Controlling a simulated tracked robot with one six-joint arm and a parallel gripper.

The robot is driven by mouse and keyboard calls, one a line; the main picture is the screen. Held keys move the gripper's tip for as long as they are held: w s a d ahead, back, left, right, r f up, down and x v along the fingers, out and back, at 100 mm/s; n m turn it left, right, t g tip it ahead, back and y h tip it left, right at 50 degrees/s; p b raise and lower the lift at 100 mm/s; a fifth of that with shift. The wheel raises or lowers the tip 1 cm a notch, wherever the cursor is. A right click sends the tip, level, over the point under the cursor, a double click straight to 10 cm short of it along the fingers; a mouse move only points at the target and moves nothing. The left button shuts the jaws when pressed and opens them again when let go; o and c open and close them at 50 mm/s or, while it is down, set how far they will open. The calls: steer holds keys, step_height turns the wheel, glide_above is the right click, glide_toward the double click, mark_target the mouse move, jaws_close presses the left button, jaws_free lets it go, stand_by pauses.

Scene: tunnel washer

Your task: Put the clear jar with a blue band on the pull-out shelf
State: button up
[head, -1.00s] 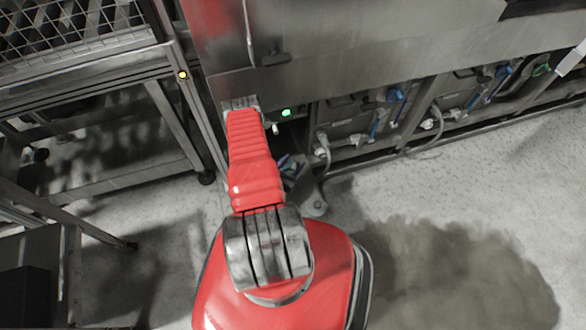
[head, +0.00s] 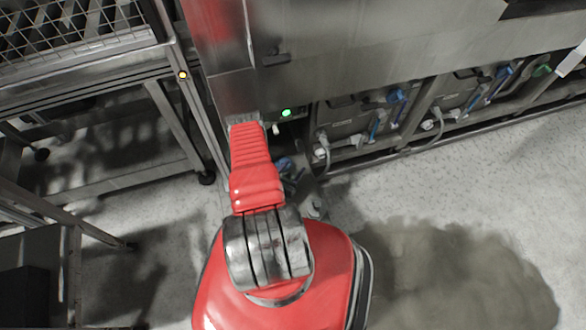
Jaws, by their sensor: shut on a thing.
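The clear jar with a blue band cannot be made out in the head view. My gripper is not in view; my red arm hides the space in front of the machine's lower corner. Close to the right side of my arm is a small dark shape with blue on it (head: 287,168), partly hidden. I cannot tell what it is. No pull-out shelf can be clearly made out.
A steel washer casing (head: 370,55) fills the top, with blue-handled valves (head: 397,96) and hoses beneath it. A green lamp (head: 286,112) glows there. A wire-mesh rack (head: 70,30) stands at upper left. The speckled floor (head: 430,190) is open at right.

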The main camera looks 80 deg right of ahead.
steer(key=shift+f, duration=0.1)
steer(key=o, duration=1.1)
steer(key=shift+o, duration=0.2)
steer(key=v, duration=1.2)
steer(key=shift+r, duration=0.2)
stand_by(0.4)
